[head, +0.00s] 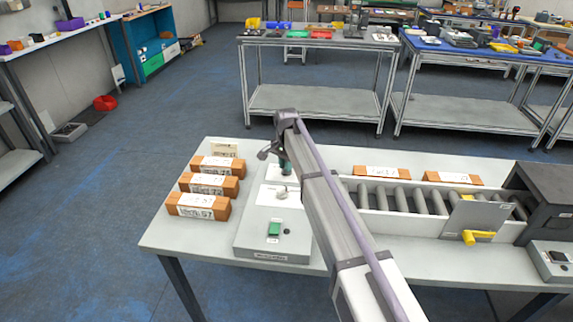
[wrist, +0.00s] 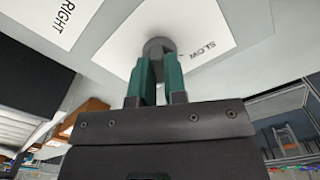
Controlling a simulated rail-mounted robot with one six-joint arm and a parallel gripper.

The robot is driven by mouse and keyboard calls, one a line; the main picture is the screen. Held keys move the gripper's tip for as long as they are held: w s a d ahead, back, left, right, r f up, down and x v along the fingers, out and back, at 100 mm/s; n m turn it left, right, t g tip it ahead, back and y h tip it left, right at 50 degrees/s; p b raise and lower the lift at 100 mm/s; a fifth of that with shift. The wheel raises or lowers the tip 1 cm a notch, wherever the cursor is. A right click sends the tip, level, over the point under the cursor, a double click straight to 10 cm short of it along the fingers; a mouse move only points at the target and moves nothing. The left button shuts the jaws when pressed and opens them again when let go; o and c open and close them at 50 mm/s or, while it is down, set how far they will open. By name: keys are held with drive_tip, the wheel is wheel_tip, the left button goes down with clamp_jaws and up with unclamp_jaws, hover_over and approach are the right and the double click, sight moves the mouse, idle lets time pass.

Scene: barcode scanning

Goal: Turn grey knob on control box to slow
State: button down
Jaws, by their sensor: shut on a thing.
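The control box (head: 272,243) is a long light-grey panel on the near table, in the left half of the head view. My gripper (head: 285,168) points down over its far part. In the wrist view, the green fingers of my gripper (wrist: 158,72) are closed around a round grey knob (wrist: 158,47), at the white label (wrist: 215,25). The word SLOW (wrist: 207,51) is printed on this label to the right of the knob. The knob's pointer mark cannot be made out. In the head view another small grey knob (head: 281,192) shows nearer on the box.
A green button (head: 274,229) is at the box's near end. Several labelled orange-brown boxes (head: 198,206) lie left of it. A second label (wrist: 62,18) reads RIGHT.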

drive_tip(key=n, duration=1.4)
idle(0.4)
drive_tip(key=c, duration=1.2)
unclamp_jaws()
drive_tip(key=shift+o, duration=0.2)
drive_tip(key=shift+r, duration=0.1)
wheel_tip(320, 180, up, 11)
drive_tip(key=p, duration=1.1)
